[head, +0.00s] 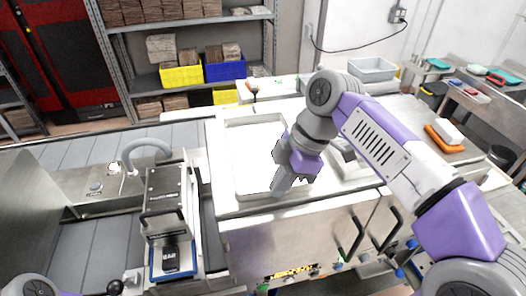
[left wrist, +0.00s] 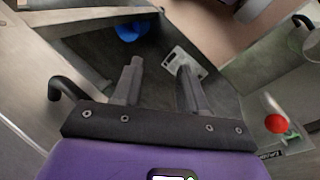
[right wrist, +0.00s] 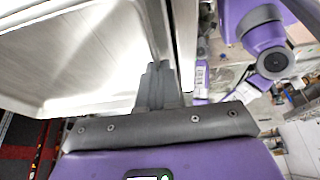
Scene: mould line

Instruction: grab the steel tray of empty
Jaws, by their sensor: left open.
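The steel tray (head: 238,190) is a shallow, bright rectangular tray lying on the pale worktop, and it looks empty. Its inside and rim also show in the right wrist view (right wrist: 80,60). My right gripper (head: 279,186) is at the tray's front right edge, pointing down. In the right wrist view its fingers (right wrist: 160,72) are close together at the tray's side rim and look shut on it. The fingers hide the contact itself. My left gripper (left wrist: 158,72) is open and empty, away from the tray.
A press-like machine with a black handle (head: 165,200) stands left of the worktop. A grey bin (head: 372,69) stands behind on the right. Shelves at the back hold a yellow bin (head: 182,76) and a blue bin (head: 226,69). Cabinet handles (head: 357,237) stick out in front.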

